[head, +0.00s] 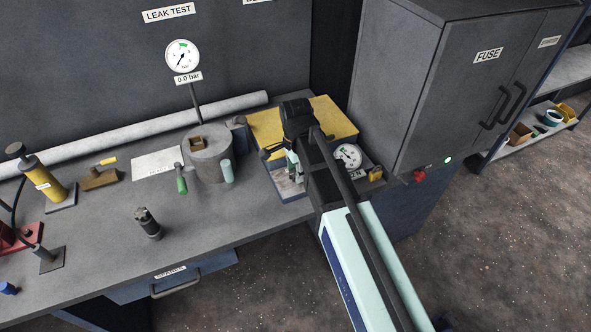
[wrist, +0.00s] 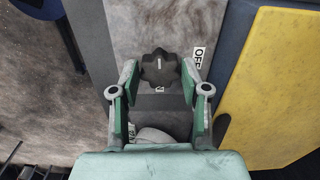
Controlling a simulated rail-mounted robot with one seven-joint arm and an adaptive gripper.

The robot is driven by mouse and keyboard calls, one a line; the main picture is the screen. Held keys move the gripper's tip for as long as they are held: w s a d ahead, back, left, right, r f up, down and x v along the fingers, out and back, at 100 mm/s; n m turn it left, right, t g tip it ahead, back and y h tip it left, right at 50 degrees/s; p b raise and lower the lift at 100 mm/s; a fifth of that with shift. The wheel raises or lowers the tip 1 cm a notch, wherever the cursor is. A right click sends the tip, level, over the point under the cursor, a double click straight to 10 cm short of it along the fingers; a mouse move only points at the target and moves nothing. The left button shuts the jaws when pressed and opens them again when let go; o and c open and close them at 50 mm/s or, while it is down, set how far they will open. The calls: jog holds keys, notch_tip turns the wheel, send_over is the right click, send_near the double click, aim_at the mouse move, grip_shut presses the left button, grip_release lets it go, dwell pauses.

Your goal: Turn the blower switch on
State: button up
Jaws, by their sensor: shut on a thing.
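A dark lobed knob (wrist: 159,70) with a short white mark sits on a grey panel (wrist: 150,25) in the wrist view. Its white mark points toward the top of that picture. A white label reading OFF (wrist: 197,58) is to the right of the knob. My gripper (wrist: 159,77) has one finger on each side of the knob and is shut on it. In the head view my gripper (head: 292,160) is low over the bench at the grey panel (head: 285,183). My arm and gripper hide the knob there.
A yellow board (head: 335,112) lies behind my gripper. A round gauge (head: 347,157) and a yellow part (head: 375,173) stand just right of it. A grey cylinder (head: 210,160) is to the left. The fuse cabinet (head: 430,75) with a red knob (head: 418,176) is at right.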

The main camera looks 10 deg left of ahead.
jog(key=shift+m, duration=0.4)
jog(key=o, duration=1.1)
notch_tip(320, 180, up, 12)
dwell(0.5)
